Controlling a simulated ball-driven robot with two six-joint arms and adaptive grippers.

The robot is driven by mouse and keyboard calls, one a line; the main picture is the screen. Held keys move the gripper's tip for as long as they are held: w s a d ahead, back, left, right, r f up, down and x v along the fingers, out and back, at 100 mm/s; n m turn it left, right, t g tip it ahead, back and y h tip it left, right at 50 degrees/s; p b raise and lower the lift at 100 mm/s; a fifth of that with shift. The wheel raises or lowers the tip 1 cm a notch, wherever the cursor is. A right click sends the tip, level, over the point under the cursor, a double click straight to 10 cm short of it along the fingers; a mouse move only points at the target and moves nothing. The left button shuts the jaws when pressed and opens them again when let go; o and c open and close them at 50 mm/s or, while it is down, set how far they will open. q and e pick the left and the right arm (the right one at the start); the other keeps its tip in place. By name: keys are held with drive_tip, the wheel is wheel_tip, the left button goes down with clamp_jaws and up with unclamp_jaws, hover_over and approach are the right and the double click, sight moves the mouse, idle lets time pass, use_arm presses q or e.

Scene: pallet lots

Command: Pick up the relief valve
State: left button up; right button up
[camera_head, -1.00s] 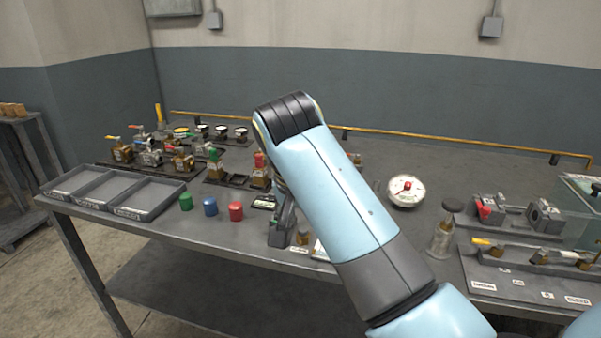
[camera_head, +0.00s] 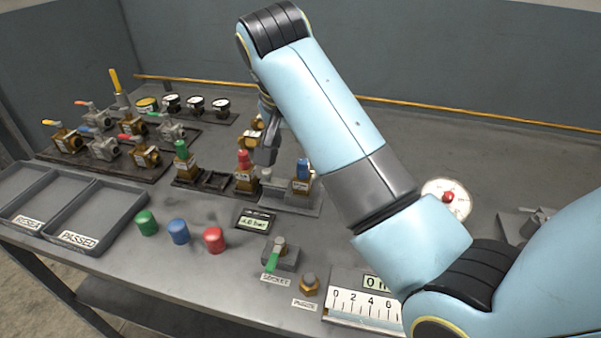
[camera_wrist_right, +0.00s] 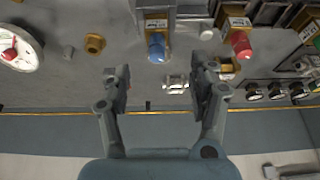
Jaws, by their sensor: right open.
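Capped brass valves stand in a row on the bench: green-capped (camera_head: 181,160), red-capped (camera_head: 245,172) and blue-capped (camera_head: 302,176). I cannot tell for certain which is the relief valve. My right gripper (camera_head: 264,150) hangs around the red- and blue-capped ones, partly hiding the bench behind. In the right wrist view my right gripper (camera_wrist_right: 163,78) is open, with a small silver fitting (camera_wrist_right: 176,84) seen between its fingers. The blue cap (camera_wrist_right: 157,48) lies just beyond the fingers and the red cap (camera_wrist_right: 239,45) to their right. My left gripper is out of view.
Lever valves (camera_head: 105,148) and several gauges (camera_head: 196,103) stand at the back left. Grey trays (camera_head: 95,218) lie front left. Loose green, blue and red caps (camera_head: 214,240) and a small display (camera_head: 254,222) stand in front. A round dial (camera_head: 446,198) is at right.

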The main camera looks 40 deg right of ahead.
sight(301, 170)
drive_tip(key=x, duration=0.3)
drive_tip(key=shift+d+f, duration=0.1)
drive_tip(key=shift+f, duration=0.3)
drive_tip(key=x, duration=0.5)
drive_tip(key=shift+s+f, duration=0.2)
drive_tip(key=shift+s, duration=0.1)
drive_tip(key=shift+w+f, duration=0.15)
drive_tip(key=shift+f, duration=0.1)
drive_tip(key=shift+c, duration=0.7)
drive_tip(key=c, duration=0.4)
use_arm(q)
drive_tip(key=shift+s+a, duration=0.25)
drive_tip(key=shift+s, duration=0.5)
use_arm(e)
drive_tip(key=shift+r, duration=0.1)
clamp_jaws()
